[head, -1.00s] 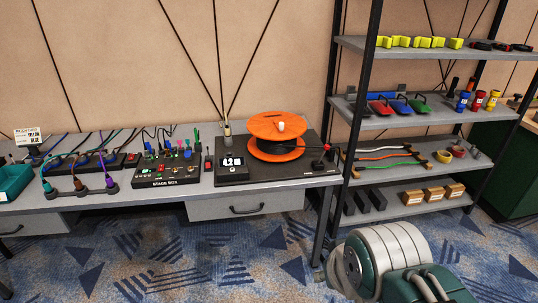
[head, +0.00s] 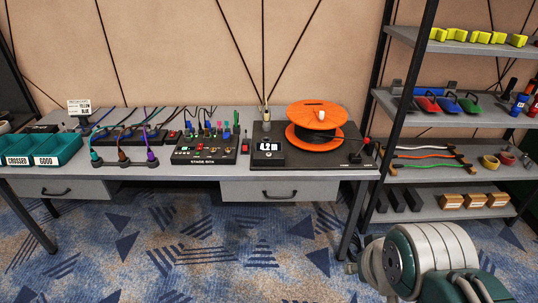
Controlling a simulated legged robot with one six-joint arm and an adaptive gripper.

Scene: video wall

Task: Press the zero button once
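A small black display box (head: 268,150) with a lit white readout sits at the front left of a dark base plate (head: 300,168) on the bench. The readout looks like "4.20", but the digits are small. A zero button cannot be made out at this size. An orange reel (head: 316,124) stands on the same plate, to the right of the display box.
A stage box (head: 204,150) and several cables stand left of the plate on the bench (head: 190,172). Teal bins (head: 56,150) are at the far left. A loaded shelf rack (head: 450,117) stands at the right. The carpet (head: 180,255) before the bench is clear.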

